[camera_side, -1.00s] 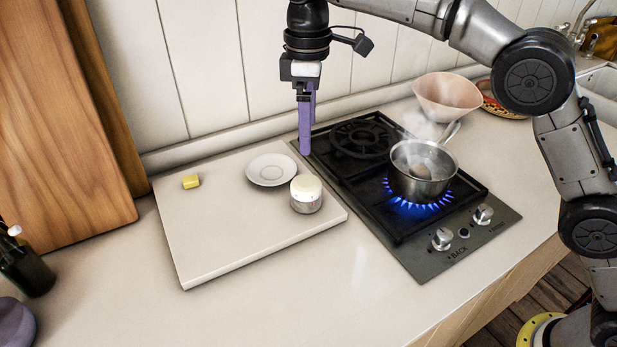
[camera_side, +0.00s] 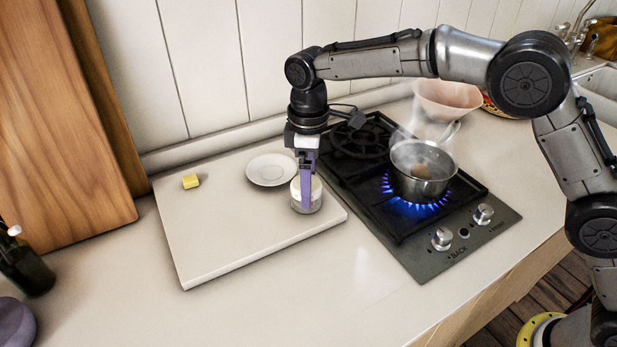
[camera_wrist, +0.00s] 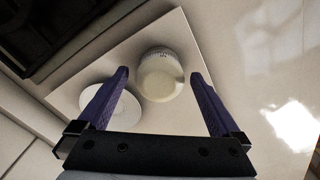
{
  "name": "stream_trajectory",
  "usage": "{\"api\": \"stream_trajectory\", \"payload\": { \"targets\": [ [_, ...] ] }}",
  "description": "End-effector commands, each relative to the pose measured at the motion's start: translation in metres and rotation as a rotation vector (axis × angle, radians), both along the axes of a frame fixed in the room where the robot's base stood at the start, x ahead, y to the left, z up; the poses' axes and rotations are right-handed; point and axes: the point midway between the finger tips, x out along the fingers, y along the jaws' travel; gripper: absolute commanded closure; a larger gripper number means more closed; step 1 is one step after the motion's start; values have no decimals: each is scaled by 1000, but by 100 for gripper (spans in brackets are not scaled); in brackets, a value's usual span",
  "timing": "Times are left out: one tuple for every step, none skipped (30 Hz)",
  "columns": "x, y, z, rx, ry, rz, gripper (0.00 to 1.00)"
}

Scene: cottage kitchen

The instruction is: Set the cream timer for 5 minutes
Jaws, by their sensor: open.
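The cream timer (camera_side: 312,196) stands upright on the pale board, with a cream top and a silvery base. In the side view my gripper (camera_side: 306,205) is lowered at it, and a purple finger hides part of its front. In the wrist view the timer (camera_wrist: 160,76) lies between and just beyond the two open purple fingers of my gripper (camera_wrist: 158,76), with gaps on both sides. I cannot tell what minute its dial shows.
The pale board (camera_side: 222,240) also holds a white saucer (camera_side: 271,170) and a yellow block (camera_side: 190,181). To the right, a steaming pot (camera_side: 422,180) sits over a lit blue flame on the hob (camera_side: 400,250). The board's front left is clear.

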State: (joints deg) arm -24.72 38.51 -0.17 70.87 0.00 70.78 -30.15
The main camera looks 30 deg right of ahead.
Motion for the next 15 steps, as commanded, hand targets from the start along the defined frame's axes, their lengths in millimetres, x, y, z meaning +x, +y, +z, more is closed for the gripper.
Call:
{"api": "stream_trajectory", "payload": {
  "targets": [
    [0, 0, 0, 0, 0, 0, 0],
    [0, 0, 0, 0, 0, 0, 0],
    [0, 0, 0, 0, 0, 0, 0],
    [0, 0, 0, 0, 0, 0, 5],
    [0, 0, 0, 0, 0, 0, 11],
    [0, 0, 0, 0, 0, 0, 18],
    [0, 0, 0, 0, 0, 0, 23],
    [0, 0, 0, 0, 0, 0, 29],
    [0, 0, 0, 0, 0, 0, 36],
    [0, 0, 0, 0, 0, 0, 41],
    [0, 0, 0, 0, 0, 0, 47],
    [0, 0, 0, 0, 0, 0, 54],
    [0, 0, 0, 0, 0, 0, 59],
    [0, 0, 0, 0, 0, 0, 65],
    [0, 0, 0, 0, 0, 0, 72]
  ]
}}
